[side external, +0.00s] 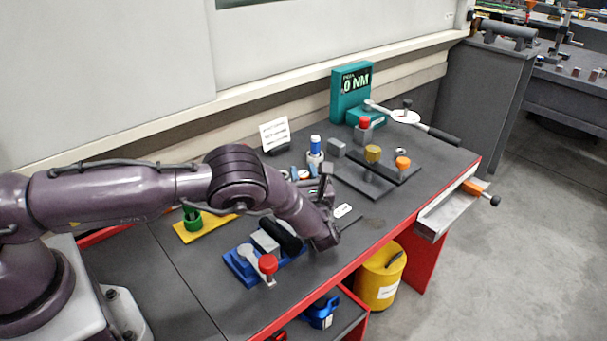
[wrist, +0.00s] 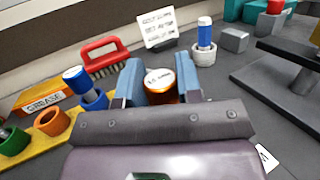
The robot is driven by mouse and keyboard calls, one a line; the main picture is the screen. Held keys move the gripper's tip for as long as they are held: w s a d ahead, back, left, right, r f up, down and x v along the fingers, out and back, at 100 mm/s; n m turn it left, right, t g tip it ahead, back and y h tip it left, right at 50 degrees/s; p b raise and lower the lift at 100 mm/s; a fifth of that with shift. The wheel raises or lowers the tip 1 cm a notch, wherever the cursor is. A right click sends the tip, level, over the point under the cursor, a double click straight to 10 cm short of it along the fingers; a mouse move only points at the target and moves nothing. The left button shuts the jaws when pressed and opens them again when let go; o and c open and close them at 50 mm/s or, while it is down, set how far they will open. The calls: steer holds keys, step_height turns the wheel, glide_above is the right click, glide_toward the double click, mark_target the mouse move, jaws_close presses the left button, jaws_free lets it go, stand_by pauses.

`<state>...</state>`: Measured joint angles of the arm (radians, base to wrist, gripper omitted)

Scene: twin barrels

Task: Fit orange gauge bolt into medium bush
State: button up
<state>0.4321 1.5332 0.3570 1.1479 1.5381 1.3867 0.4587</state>
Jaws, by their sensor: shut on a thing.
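My gripper (wrist: 159,84) has blue fingers shut on the orange gauge bolt (wrist: 161,97), which shows a white lettered top and an orange side between them. Its lower end is hidden by my gripper body. In the wrist view an open orange bush (wrist: 51,122), apparently the medium one, stands on a yellow board (wrist: 65,135) at the left, apart from the bolt. A green bush (wrist: 12,140) and a blue bush (wrist: 95,100) with a blue-topped bolt (wrist: 75,78) flank it. In the side view my gripper (side external: 303,173) is right of the yellow board (side external: 205,228); my arm hides the orange bush.
A red brush (wrist: 103,58) and a grease box (wrist: 43,100) lie behind the board. A blue-topped bolt (wrist: 204,33) stands in a pale ring, near a grey block (wrist: 234,40). A blue fixture (side external: 240,268) sits at the bench's front.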

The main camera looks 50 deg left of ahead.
mark_target(303, 174)
steer(key=shift+r, duration=1.65)
steer(key=shift+f, duration=1.7)
stand_by(0.5)
steer(key=o, duration=1.1)
steer(key=shift+f, duration=0.1)
